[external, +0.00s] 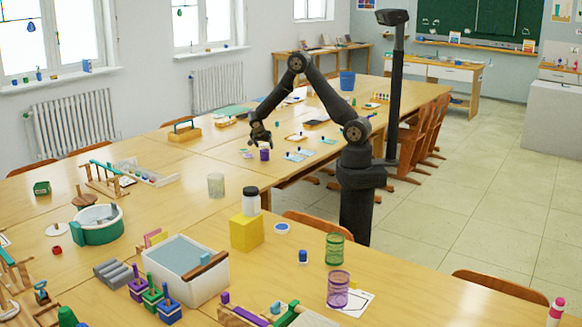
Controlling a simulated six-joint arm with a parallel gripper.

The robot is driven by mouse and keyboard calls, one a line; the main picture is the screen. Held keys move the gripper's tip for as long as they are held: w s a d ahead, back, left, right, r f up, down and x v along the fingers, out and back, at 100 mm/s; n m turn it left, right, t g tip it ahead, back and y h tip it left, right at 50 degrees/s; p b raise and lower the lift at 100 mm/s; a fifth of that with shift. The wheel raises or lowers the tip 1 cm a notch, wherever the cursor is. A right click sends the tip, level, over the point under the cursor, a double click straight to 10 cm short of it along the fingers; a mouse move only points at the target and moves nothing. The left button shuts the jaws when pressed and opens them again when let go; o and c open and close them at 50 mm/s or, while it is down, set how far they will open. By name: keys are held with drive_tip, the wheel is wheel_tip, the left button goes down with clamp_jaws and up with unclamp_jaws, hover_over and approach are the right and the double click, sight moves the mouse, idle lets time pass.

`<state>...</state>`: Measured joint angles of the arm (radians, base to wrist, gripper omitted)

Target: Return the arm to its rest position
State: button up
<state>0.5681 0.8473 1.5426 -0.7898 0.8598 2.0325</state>
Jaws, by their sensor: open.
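My gripper (261,138) hangs at the end of my bent black arm, over the middle of the long wooden table (185,211). Its fingers point down and are open. A small purple block (264,155) is just below the fingers on the tabletop. I cannot tell whether the fingers touch it. Nothing shows between the fingers. My arm rises from its base beside the table, reaches up to the elbow and bends down to the left.
A yellow block (246,232) carries a jar (250,200) at the near table. A clear cup (216,185), a grey-blue bin (188,273) and mesh cups (338,289) stand around it. Small cards lie right of my gripper. A blue bucket (347,81) stands at the back.

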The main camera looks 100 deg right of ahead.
drive_tip(key=v, duration=1)
drive_tip(key=x, duration=1.2)
drive_tip(key=shift+s+f, duration=0.1)
wheel_tip(320, 180, up, 5)
drive_tip(key=shift+f, duration=0.15)
drive_tip(key=s+d+r, duration=0.3)
drive_tip(key=s+r, duration=0.4)
drive_tip(key=s, duration=0.5)
wheel_tip(320, 180, up, 5)
drive_tip(key=w, duration=0.1)
drive_tip(key=w+a+n+t, duration=0.2)
drive_tip(key=w+a+n, duration=0.2)
drive_tip(key=w+a, duration=0.7)
drive_tip(key=w+a+n+t, duration=0.2)
drive_tip(key=w+a+n, duration=0.3)
drive_tip(key=w+a, duration=0.6)
drive_tip(key=w, duration=0.7)
drive_tip(key=shift+w+t, duration=0.4)
